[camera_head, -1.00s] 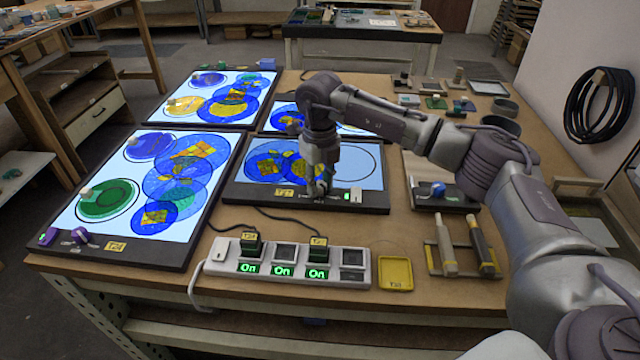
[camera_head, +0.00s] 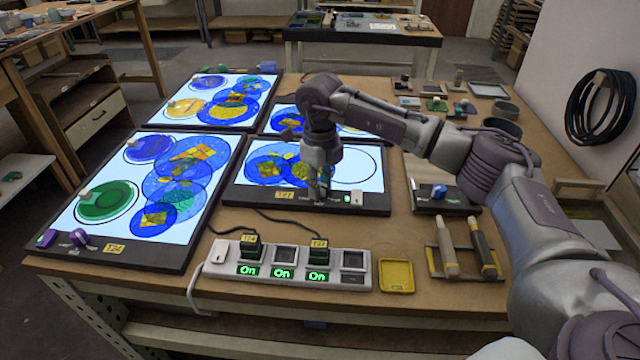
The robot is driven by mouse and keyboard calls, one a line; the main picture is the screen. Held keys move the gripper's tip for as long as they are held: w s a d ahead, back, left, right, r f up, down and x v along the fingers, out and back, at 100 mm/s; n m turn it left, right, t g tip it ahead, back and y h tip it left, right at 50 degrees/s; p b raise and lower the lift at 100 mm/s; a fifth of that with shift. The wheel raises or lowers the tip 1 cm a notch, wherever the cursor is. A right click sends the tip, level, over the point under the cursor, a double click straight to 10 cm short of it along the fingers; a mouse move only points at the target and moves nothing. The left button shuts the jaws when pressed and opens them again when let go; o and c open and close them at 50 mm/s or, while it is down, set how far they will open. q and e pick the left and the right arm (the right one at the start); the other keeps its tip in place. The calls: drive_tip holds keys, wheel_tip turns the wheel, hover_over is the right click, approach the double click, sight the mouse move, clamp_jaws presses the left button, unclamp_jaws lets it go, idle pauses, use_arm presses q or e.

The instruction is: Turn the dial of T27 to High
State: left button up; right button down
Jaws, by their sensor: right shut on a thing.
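The light panel T27 (camera_head: 378,200) is the lit panel in the middle of the table, with a yellow label (camera_head: 284,195) on its dark front edge. Blue and yellow glass discs lie on its glowing surface. My right gripper (camera_head: 320,193) points down at the front edge, right of the label, and is shut on the dial there. The fingers hide the dial, so its pointer cannot be read. A small green light (camera_head: 346,198) and a white switch (camera_head: 356,197) show just right of the fingers. My left gripper is not in view.
A power strip (camera_head: 215,268) with lit "On" signs stands in front of T27. A yellow tray (camera_head: 396,262) and a tool rack (camera_head: 434,262) are at the front right.

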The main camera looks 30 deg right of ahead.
drive_tip(key=c, duration=0.9)
unclamp_jaws()
drive_tip(key=shift+o, duration=0.2)
wheel_tip(320, 180, up, 12)
